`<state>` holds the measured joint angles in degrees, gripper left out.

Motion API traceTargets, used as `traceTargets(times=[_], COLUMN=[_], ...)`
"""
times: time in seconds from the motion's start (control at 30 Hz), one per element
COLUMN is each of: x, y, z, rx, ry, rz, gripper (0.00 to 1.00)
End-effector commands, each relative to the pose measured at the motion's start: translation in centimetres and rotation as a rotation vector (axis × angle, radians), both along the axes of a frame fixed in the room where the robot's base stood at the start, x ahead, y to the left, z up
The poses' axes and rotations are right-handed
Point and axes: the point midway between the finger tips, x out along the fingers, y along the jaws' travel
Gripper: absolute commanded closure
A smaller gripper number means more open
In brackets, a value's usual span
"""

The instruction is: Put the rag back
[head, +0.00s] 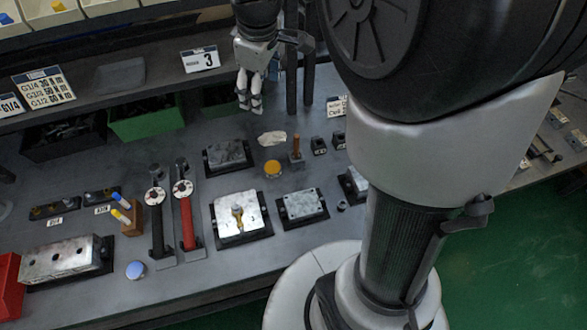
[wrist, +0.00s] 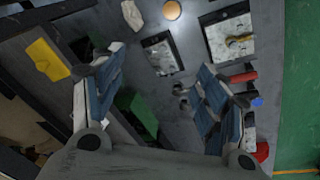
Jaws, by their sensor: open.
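A crumpled off-white rag (head: 272,138) lies on the grey workbench (head: 110,165), behind an orange round lid. In the wrist view the rag (wrist: 132,14) is at the top edge, partly cut off. My gripper (head: 249,104) hangs above the back of the bench, up and left of the rag in the head view, apart from it. In the wrist view my gripper (wrist: 155,95) has its two blue-padded fingers wide apart with nothing between them. A flat dark grey patch (head: 121,75) lies on the shelf behind the bench; I cannot tell what it is.
A green bin (head: 147,122) sits under the shelf (head: 165,62). The orange lid (head: 272,168), a wooden-handled tool (head: 296,148) and metal blocks (head: 303,206) stand near the rag. Two torque wrenches (head: 186,215) stand further left. My arm hides the bench's right part.

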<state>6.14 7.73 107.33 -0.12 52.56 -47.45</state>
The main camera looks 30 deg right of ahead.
Motion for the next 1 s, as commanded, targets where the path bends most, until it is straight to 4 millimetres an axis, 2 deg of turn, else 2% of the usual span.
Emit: traceTargets(times=[0.03,0.2,0.37,0.5,0.6,0.7,1.0], x=[-2.1,-8.6,-14.8,-19.3,-21.6,-23.0,-23.7], y=[0.6,2.3,3.5,4.2,4.5,4.7,4.8], z=[1.4,3.9,4.5,3.8,3.0,2.4,2.1], rx=[0.011,0.063,0.124,0.178,0.210,0.231,0.244], ry=[-0.023,-0.078,-0.128,-0.164,-0.181,-0.191,-0.194], rz=[-0.049,-0.234,-0.405,-0.539,-0.611,-0.658,-0.688], gripper=[0.33,0.33,0.33,0.33,0.33,0.33,0.33])
